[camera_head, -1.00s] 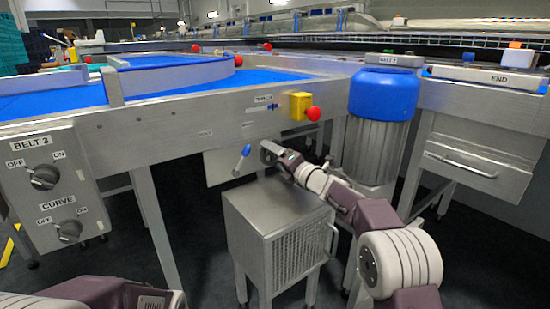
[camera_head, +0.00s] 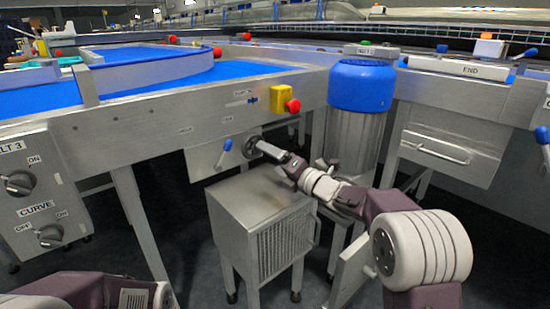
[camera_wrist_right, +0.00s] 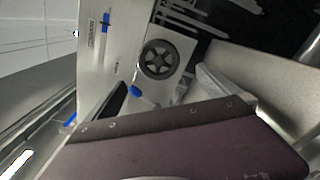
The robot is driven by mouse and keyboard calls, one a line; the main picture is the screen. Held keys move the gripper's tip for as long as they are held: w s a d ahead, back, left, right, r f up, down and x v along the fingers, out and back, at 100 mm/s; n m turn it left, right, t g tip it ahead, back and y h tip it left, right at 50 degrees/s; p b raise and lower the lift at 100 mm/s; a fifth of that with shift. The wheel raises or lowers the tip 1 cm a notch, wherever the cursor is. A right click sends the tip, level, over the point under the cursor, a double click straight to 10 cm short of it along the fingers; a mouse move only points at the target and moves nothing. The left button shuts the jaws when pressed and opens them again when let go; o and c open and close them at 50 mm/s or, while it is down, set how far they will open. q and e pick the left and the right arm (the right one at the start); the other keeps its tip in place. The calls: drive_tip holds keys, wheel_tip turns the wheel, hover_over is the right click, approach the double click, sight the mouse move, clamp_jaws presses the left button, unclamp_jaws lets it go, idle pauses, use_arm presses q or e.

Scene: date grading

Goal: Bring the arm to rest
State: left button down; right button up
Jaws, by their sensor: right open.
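My right gripper (camera_head: 270,151) is open and empty, in front of the steel side panel of the conveyor, above the vented cabinet. A dark handwheel (camera_head: 250,147) on that panel shows just beyond its tip; I cannot tell from the head view how wide the gap is. In the right wrist view the handwheel (camera_wrist_right: 158,59) stands clear ahead of the jaws, with nothing between them. My right arm reaches in from the lower right. Part of my left arm shows at the lower left, but its gripper is out of view.
A blue-handled lever (camera_head: 224,152) sticks out left of the handwheel. A yellow box with a red button (camera_head: 282,100) is above. The vented steel cabinet (camera_head: 263,225) stands below. A blue-topped drum (camera_head: 361,88) stands behind my right arm. A switch box (camera_head: 38,195) is at left.

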drive_tip(key=shift+s+d, duration=0.2)
drive_tip(key=shift+s, duration=0.1)
